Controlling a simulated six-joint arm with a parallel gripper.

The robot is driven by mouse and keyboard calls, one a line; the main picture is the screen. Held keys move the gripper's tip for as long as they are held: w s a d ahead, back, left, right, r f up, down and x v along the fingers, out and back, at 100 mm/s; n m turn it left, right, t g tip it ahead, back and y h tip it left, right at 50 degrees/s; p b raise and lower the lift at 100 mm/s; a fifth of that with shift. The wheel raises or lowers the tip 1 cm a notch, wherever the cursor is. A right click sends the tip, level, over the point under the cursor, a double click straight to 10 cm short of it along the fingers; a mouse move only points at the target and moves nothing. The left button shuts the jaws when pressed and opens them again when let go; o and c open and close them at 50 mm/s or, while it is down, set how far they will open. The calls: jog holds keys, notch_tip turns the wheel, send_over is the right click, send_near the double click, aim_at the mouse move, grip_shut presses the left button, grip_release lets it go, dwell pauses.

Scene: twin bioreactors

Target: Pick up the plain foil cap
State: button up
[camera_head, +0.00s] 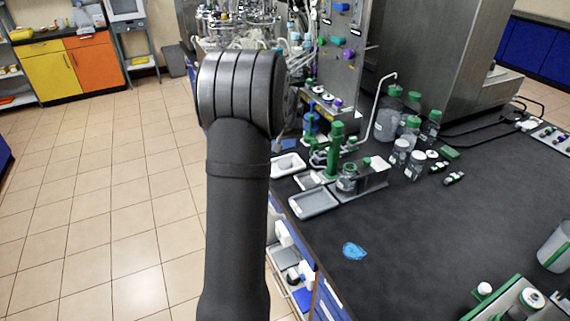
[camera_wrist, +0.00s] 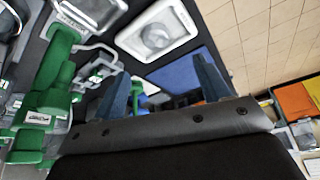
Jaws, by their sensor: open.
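A small silvery round piece that looks like the foil cap (camera_wrist: 156,37) lies in a white tray (camera_wrist: 187,20) in the wrist view, beyond my fingertips. In the head view the white tray (camera_head: 298,171) stands at the bench's left edge; I cannot make out clearly whether its pale content is the cap. My gripper (camera_wrist: 163,78) shows two blue-grey fingers, wide apart, with nothing held between them. The cap is clear of both fingers. In the head view my arm hides the gripper.
A green stand (camera_head: 337,145) rises close right of the tray; green parts (camera_wrist: 52,85) fill the wrist view's left. A grey tray (camera_head: 313,203), a jar (camera_head: 347,178) and several green-capped bottles (camera_head: 387,120) stand nearby. The dark bench (camera_head: 430,230) is mostly clear in front, except a blue crumpled item (camera_head: 354,251).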

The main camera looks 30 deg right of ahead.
send_over(285, 161)
jog(key=s+a, duration=0.2)
jog(key=s, duration=0.1)
notch_tip(285, 161, down, 6)
jog(key=shift+w+f, duration=0.1)
jog(key=shift+w, duration=0.05)
jog(key=shift+d+x, duration=0.25)
jog(key=shift+x, duration=1.05)
jog(key=shift+d+x, duration=0.2)
jog(key=shift+x, duration=1.1)
